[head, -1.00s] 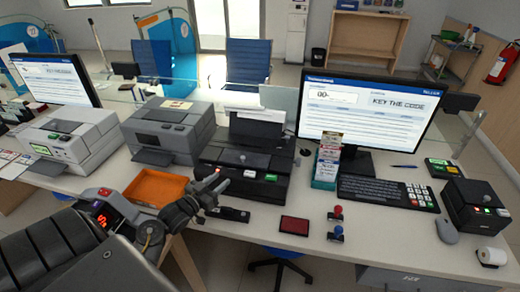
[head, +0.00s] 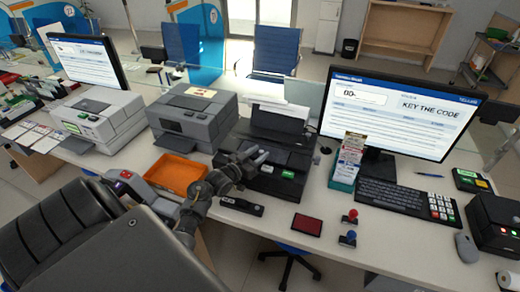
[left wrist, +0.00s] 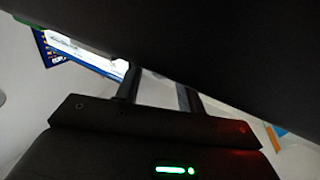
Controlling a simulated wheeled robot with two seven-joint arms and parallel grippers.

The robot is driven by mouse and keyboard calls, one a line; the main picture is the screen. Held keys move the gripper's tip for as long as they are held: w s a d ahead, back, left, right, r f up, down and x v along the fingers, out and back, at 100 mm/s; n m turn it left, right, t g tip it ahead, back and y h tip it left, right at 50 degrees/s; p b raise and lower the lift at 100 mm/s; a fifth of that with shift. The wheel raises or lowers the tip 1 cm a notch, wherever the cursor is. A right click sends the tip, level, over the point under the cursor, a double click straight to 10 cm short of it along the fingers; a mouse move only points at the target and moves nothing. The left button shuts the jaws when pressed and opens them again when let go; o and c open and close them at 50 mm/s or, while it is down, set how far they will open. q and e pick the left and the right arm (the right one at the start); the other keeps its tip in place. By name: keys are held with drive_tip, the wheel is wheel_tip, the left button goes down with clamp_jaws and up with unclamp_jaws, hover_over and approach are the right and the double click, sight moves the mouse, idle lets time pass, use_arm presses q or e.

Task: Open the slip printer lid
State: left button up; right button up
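The black slip printer (head: 272,181) stands mid-counter, with paper upright at its back and a green-lit button on its front. Its lid looks down, though my gripper covers part of its left side. My left gripper (head: 256,158) is at the printer's upper left front, fingers pointing at it. In the left wrist view the two fingers (left wrist: 160,90) are apart with nothing visible between them. A large dark surface fills the top of that view, hiding the fingertips; I cannot tell whether they touch it. My right gripper is not in view.
A grey printer (head: 192,119) and an orange tray (head: 176,174) lie to the left. A card holder (head: 346,165), monitor (head: 398,110) and keyboard (head: 408,202) are to the right. A red ink pad (head: 307,225) and stamps (head: 348,238) sit near the front edge.

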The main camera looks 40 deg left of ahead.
use_arm(q)
drive_tip(key=shift+w+d, duration=0.1)
drive_tip(key=shift+w, duration=0.8)
clamp_jaws()
